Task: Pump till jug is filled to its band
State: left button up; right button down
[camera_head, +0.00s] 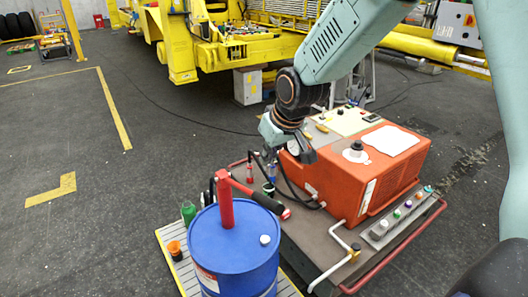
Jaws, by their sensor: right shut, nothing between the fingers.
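A blue drum (235,255) stands at the bottom centre with a red hand pump (226,205) upright on its lid. The pump's lever slopes down to the right and ends in a black grip (266,201). A small green container (188,213) stands behind the drum's left side; I cannot tell whether it is the jug, and no band or fill level can be made out. My right gripper (287,147) is shut and empty, pointing down above and behind the lever, apart from it. My left gripper is out of view.
An orange machine (360,165) with hoses stands right of the drum on a red-railed cart (300,232). Yellow machinery (240,50) fills the back.

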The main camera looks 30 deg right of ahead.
jog(key=f+b, duration=0.5)
jog(key=f, duration=0.1)
jog(key=shift+s+f+b, duration=0.2)
jog(key=shift+s+b, duration=0.05)
jog(key=shift+b, duration=0.15)
jog(key=shift+d+f+b, duration=0.1)
jog(key=shift+f+b, duration=0.2)
jog(key=shift+d+f, duration=0.1)
jog(key=shift+d, duration=0.1)
jog(key=shift+a, duration=0.1)
